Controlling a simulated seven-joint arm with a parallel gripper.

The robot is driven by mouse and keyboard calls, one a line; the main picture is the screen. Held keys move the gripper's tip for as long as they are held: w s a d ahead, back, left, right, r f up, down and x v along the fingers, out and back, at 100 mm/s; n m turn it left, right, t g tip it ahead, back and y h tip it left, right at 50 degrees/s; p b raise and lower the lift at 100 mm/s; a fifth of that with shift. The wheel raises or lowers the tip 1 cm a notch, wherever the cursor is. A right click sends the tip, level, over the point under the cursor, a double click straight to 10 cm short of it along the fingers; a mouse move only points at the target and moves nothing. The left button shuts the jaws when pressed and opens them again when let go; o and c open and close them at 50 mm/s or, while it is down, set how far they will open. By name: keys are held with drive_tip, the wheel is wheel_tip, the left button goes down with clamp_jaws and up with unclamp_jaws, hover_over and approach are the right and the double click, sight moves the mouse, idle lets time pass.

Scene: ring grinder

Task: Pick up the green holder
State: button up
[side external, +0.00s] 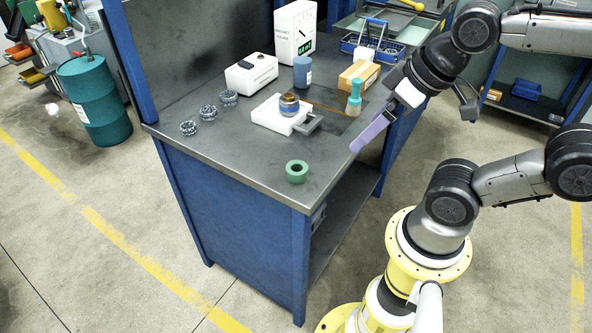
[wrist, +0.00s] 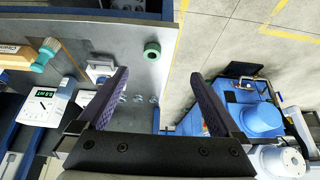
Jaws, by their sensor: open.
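The green holder (side external: 297,171) is a short ring with a hole in its top. It stands on the grey workbench (side external: 230,160) near the front corner, with clear bench around it. In the wrist view the green holder (wrist: 152,50) shows above the fingers, close to the bench edge. My gripper (side external: 371,133) is to the right of the holder in the side view, raised and apart from it. In the wrist view my gripper (wrist: 160,88) has its two purple fingers spread wide, with nothing between them. One finger is mostly hidden in the side view.
A white block (side external: 268,118) with a dark and copper round part stands behind the holder. Several metal rings (side external: 208,112) lie to the left. A teal-handled brush (side external: 354,98), a cardboard box (side external: 362,72) and a blue cup (side external: 302,70) stand farther back.

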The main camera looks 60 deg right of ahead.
drive_tip(key=m+g, duration=0.5)
drive_tip(key=m, duration=1.5)
hover_over(297, 167)
wheel_tip(297, 167, down, 4)
drive_tip(key=shift+g, duration=0.3)
drive_tip(key=f, duration=0.9)
drive_tip(key=shift+s+a+f, duration=0.1)
drive_tip(key=shift+s+f, duration=0.1)
drive_tip(key=shift+f, duration=0.1)
drive_tip(key=shift+w+f, duration=0.2)
drive_tip(key=shift+f, duration=2.7)
